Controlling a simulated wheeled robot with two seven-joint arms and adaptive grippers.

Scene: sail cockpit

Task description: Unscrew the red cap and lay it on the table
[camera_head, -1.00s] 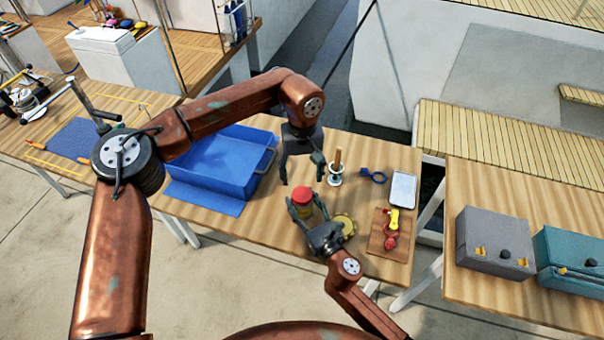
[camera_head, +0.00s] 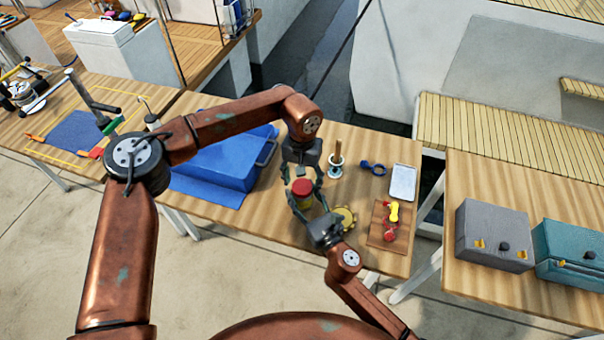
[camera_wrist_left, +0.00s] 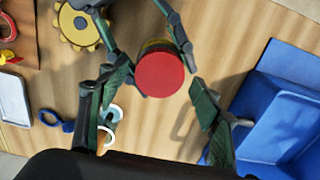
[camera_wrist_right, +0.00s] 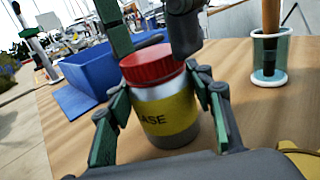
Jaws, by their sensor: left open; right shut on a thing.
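A jar with a yellow label and silver body (camera_wrist_right: 166,112) stands upright on the wooden table, its red cap (camera_wrist_right: 152,65) on top. The cap also shows in the left wrist view (camera_wrist_left: 160,74) and the head view (camera_head: 302,187). My right gripper (camera_head: 304,208) is shut on the jar's body from the near side, one finger on each side. My left gripper (camera_head: 301,178) is above the jar, pointing down. In the left wrist view its fingers (camera_wrist_left: 155,95) are open and apart, with the cap beyond them and nothing between.
A blue bin (camera_head: 215,160) stands left of the jar. A holder with a wooden-handled tool (camera_head: 336,163), a blue shackle-like part (camera_head: 373,168), a pale tray (camera_head: 403,182) and a board with red and yellow parts (camera_head: 388,228) lie right. A yellow gear-like disc (camera_head: 345,216) lies close by.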

